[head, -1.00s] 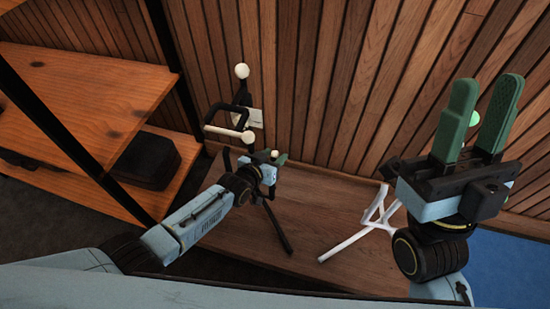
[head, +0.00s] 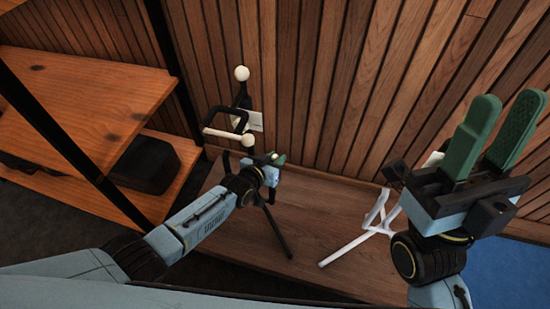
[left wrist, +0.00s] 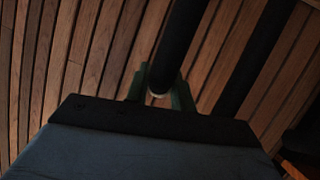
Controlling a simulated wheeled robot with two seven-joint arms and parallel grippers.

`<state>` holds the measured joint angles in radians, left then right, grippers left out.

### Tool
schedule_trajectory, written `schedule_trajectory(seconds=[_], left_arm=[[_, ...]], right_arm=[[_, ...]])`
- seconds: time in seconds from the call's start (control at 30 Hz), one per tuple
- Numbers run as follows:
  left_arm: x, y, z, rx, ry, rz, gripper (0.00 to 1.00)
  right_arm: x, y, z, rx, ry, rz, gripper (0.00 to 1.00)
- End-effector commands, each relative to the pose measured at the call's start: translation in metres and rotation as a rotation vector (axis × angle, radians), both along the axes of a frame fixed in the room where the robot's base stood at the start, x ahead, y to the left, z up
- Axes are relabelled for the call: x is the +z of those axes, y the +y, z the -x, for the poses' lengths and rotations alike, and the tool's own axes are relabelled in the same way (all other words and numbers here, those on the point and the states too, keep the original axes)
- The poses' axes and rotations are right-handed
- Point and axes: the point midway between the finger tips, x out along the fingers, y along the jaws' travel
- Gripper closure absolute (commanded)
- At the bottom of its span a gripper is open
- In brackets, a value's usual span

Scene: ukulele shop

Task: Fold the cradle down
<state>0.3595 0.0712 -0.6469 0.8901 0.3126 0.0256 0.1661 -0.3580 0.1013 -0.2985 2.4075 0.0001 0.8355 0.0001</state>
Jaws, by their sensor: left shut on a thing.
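The black stand (head: 279,231) stands on the low wooden bench, with a cream ball (head: 241,73) on top. Its cradle is a black U-shaped frame (head: 225,110) with cream ends, sticking out to the left near the top. My left gripper (head: 276,159) is at the stand, just below and right of the cradle. In the left wrist view its green fingers (left wrist: 163,92) are shut on a black bar (left wrist: 180,40) with a pale end. The arm hides which part of the stand this is. My right gripper (head: 507,110) is raised, open and empty.
A white stand (head: 375,220) is on the right of the bench (head: 310,205). A wooden shelf (head: 85,95) with a black case (head: 160,160) below it is at the left. A slatted wooden wall (head: 330,80) closes off the back.

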Motion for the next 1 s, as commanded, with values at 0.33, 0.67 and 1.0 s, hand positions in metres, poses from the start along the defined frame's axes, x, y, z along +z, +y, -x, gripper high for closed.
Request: schedule_trajectory(seconds=[0.33, 0.67, 1.0], left_arm=[[0.0, 0.002, 0.01, 0.0, -0.036, 0.008, 1.0], [0.001, 0.01, 0.055, 0.0, -0.238, 0.048, 1.0], [-0.004, 0.018, 0.094, 0.0, -0.434, 0.084, 1.0]], right_arm=[[0.001, 0.0, -0.001, 0.0, 0.006, 0.002, 0.64], [0.0, 0.001, -0.003, 0.0, 0.021, 0.006, 0.64], [0.0, 0.0, 0.0, -0.001, -0.001, -0.001, 0.64]])
